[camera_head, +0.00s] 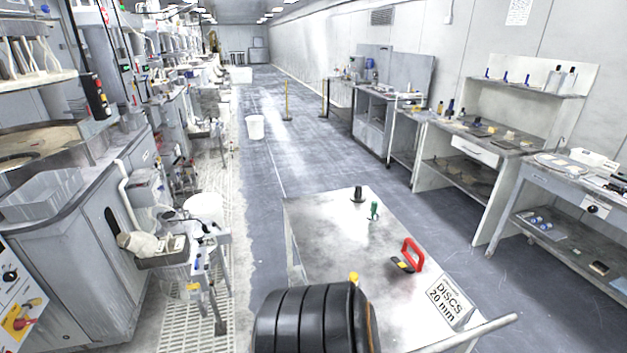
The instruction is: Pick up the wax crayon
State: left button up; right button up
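I cannot tell for sure which item is the wax crayon. A small upright green item (374,210) and a small yellow item (354,277) on the metal cart (335,235) are too small to identify. Neither of my grippers is in view.
A red handle (413,253) with a black and yellow part and a dark upright item (357,194) are on the cart. A push bar (470,335) is at its near right. Benches (470,145) line the right, machines the left. The aisle (290,150) is mostly clear.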

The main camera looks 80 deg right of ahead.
aim_at(354, 276)
jog(key=z, duration=3)
